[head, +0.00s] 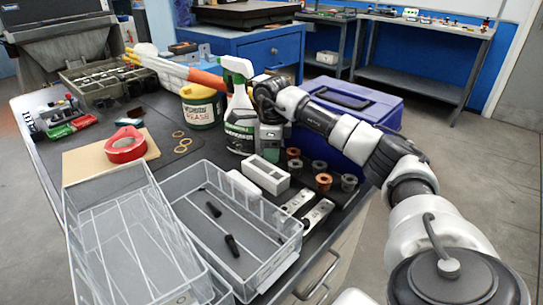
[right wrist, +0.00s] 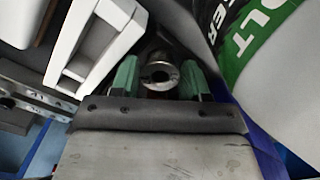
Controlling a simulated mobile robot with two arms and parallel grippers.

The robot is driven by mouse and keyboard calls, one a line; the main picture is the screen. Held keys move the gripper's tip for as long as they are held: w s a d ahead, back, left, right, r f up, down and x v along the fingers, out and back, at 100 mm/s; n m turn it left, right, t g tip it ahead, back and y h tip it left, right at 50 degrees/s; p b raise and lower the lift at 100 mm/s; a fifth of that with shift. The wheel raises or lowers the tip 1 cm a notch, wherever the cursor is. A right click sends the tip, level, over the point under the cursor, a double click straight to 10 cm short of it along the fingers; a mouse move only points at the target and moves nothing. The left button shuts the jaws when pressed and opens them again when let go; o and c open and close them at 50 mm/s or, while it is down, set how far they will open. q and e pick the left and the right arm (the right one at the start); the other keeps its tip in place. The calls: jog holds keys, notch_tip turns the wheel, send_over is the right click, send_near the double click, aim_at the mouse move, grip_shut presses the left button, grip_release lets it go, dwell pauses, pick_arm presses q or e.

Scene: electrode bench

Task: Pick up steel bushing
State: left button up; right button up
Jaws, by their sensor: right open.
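My right gripper (head: 270,148) points down beside the white spray bottle, behind the white box. In the right wrist view its green fingers are apart, and between the fingertips (right wrist: 160,82) is a round steel bushing (right wrist: 159,73) with a dark hole. I cannot tell whether either finger touches it. In the head view grey steel bushings stand at the right of the bench, one nearer the gripper (head: 294,167), one in the middle (head: 319,167) and one at the right (head: 349,182). The bushing between the fingers is not clearly visible there. My left gripper is out of view.
Copper-coloured bushings (head: 323,181) stand among the steel ones. The white box (head: 264,174), spray bottle (head: 239,105) and blue toolbox (head: 350,110) crowd the gripper. Clear trays (head: 285,225) fill the bench front.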

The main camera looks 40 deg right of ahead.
jog(key=shift+c, duration=0.4)
jog(key=c, duration=0.5)
jog(key=shift+c, duration=0.2)
jog(key=shift+r, duration=0.5)
jog(key=r, duration=0.2)
jog(key=r+p, duration=0.1)
jog(key=shift+s+a+r, duration=0.3)
jog(key=shift+s+r, duration=0.05)
jog(key=shift+r, duration=0.05)
pick_arm(q)
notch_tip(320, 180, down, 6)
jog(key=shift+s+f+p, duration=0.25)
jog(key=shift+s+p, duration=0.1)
jog(key=shift+p, duration=0.1)
pick_arm(e)
jog(key=s+a+r, duration=0.6)
jog(key=s, duration=0.2)
jog(key=shift+s+a+r, duration=0.15)
jog(key=shift+s+a, duration=0.1)
jog(key=shift+a, duration=0.1)
